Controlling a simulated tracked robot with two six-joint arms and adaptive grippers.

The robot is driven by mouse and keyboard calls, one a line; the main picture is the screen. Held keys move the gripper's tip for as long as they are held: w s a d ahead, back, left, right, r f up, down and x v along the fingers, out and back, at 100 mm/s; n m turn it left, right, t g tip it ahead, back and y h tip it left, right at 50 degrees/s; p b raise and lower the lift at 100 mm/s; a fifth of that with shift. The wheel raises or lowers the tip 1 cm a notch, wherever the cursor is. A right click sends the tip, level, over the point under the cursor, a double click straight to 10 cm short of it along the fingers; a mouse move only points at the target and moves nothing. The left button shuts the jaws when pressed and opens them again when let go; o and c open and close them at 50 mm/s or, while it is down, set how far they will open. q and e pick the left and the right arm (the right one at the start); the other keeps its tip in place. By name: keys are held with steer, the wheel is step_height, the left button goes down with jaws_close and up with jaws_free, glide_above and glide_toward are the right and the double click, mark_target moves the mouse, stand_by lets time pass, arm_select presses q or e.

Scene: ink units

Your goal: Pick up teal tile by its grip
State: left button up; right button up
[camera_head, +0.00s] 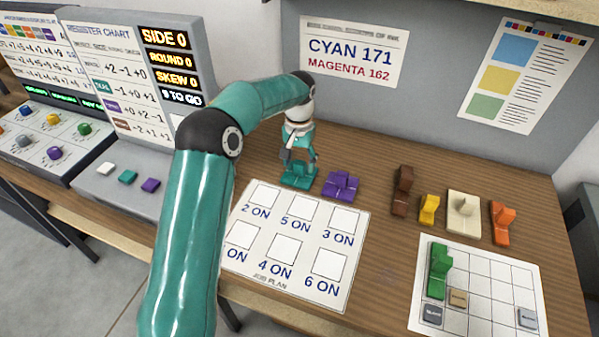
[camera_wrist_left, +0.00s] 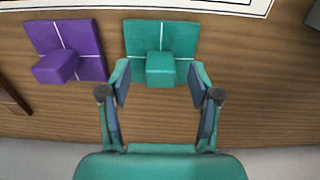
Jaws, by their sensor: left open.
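The teal tile (camera_head: 297,180) lies on the wooden table behind the job plan sheet. In the left wrist view the teal tile (camera_wrist_left: 178,38) is a flat plate with white lines and a raised block grip (camera_wrist_left: 160,70) at its near edge. My left gripper (camera_head: 300,160) points down at the tile from above. In the left wrist view its open fingers (camera_wrist_left: 160,82) stand on either side of the grip, with gaps visible on both sides. The fingers hide part of the tile in the head view. My right gripper is not in view.
A purple tile (camera_head: 341,186) lies close to the right of the teal one. Brown (camera_head: 402,190), yellow (camera_head: 428,208), cream (camera_head: 463,214) and orange (camera_head: 502,222) pieces stand farther right. The job plan sheet (camera_head: 254,268) lies in front. A grid sheet (camera_head: 490,285) holds a green piece (camera_head: 438,272).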

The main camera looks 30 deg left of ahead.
arm_select(q)
step_height(320, 180, down, 2)
steer(key=shift+f, duration=0.1)
jaws_close()
stand_by(0.4)
steer(key=shift+r, duration=0.25)
